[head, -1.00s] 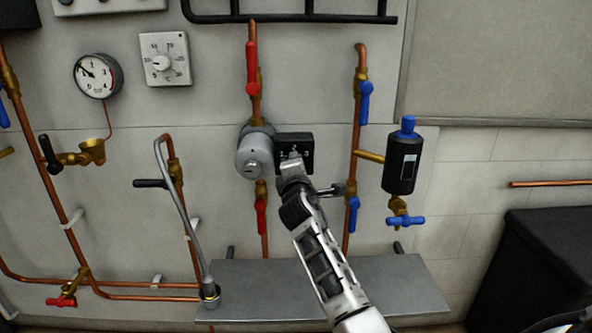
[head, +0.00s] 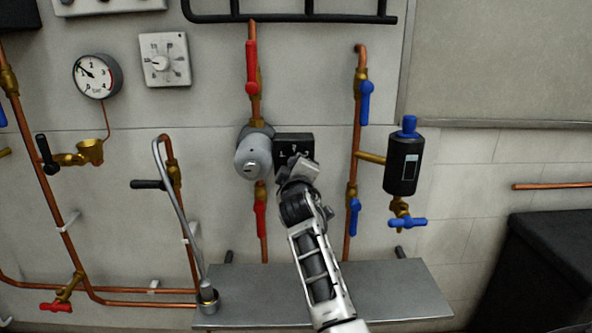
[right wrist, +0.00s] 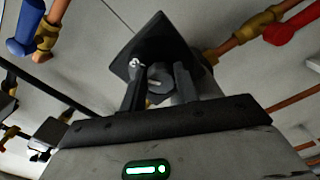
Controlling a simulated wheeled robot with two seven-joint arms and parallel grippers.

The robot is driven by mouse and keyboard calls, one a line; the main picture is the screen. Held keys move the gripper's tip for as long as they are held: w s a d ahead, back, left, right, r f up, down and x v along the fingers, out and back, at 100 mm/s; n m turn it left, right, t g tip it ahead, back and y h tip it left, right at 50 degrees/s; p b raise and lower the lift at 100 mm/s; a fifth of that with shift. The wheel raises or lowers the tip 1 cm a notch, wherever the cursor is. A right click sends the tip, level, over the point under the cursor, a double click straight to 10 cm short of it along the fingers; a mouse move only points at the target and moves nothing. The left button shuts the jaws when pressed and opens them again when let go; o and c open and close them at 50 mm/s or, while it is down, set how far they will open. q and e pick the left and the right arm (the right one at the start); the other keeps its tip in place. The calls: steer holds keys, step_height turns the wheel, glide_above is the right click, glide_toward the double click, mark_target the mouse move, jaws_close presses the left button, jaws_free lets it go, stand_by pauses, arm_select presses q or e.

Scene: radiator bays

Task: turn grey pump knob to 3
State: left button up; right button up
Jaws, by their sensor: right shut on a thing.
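The grey pump (head: 254,157) sits on a copper pipe at the middle of the wall. A black control box (head: 285,142) is fixed to its right side, with small pale marks on its face that I cannot read surely. In the right wrist view, the grey pump knob (right wrist: 159,77) stands on the black box face (right wrist: 140,47), a light slot mark on it. My right gripper (right wrist: 158,90) is shut on the knob, a dark finger on each side. In the head view my right gripper (head: 297,168) covers the knob and the box's lower part. My left gripper is out of view.
Red-handled valves (head: 251,66) sit above and below the pump. A pipe with blue valves (head: 366,100) and a black cylinder (head: 403,165) stands to the right.

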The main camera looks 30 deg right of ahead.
steer(key=shift+f+m, duration=0.1)
steer(key=shift+m, duration=0.2)
steer(key=o, duration=0.9)
steer(key=shift+o, duration=0.2)
